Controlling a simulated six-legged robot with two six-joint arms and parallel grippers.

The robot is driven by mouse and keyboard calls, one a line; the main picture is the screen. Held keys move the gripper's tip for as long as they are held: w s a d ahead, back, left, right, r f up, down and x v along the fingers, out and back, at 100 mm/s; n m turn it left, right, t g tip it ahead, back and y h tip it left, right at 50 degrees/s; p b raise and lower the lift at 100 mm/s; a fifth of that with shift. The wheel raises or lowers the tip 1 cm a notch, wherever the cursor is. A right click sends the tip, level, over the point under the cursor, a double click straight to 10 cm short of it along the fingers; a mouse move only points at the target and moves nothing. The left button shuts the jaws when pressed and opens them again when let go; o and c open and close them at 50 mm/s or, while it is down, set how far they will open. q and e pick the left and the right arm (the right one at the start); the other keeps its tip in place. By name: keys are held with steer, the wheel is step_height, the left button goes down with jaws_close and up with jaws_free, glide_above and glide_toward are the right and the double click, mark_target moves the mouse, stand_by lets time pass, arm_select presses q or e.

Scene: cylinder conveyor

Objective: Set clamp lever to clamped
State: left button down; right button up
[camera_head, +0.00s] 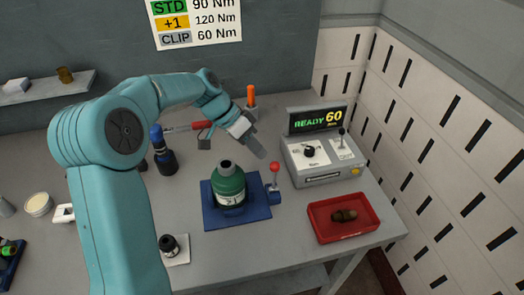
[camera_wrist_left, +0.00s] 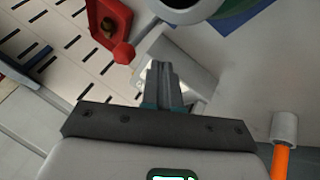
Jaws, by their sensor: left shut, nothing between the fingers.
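The clamp lever (camera_head: 275,168) has a red ball knob and stands nearly upright at the right edge of the blue fixture (camera_head: 208,215). A green bottle-shaped cylinder (camera_head: 229,187) with a dark top sits upright in that fixture. My left gripper (camera_head: 260,153) is shut and empty, above and just left of the red knob. In the left wrist view, the red knob (camera_wrist_left: 123,52) is close to the left of my shut fingertips (camera_wrist_left: 163,66), with a visible gap. My right gripper is not in view.
A controller box (camera_head: 322,160) reading READY 60 stands right of the lever. A red tray (camera_head: 316,225) with a brown part lies in front of it. An orange-handled tool (camera_head: 251,95) stands behind my gripper. A blue-and-black tool (camera_head: 163,155) stands left of the fixture.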

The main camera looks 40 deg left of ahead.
arm_select(q)
steer(key=shift+s+d, duration=0.2)
steer(key=shift+d, duration=0.4)
steer(key=shift+s+d, duration=0.15)
steer(key=shift+d, duration=0.45)
steer(key=shift+s, duration=0.1)
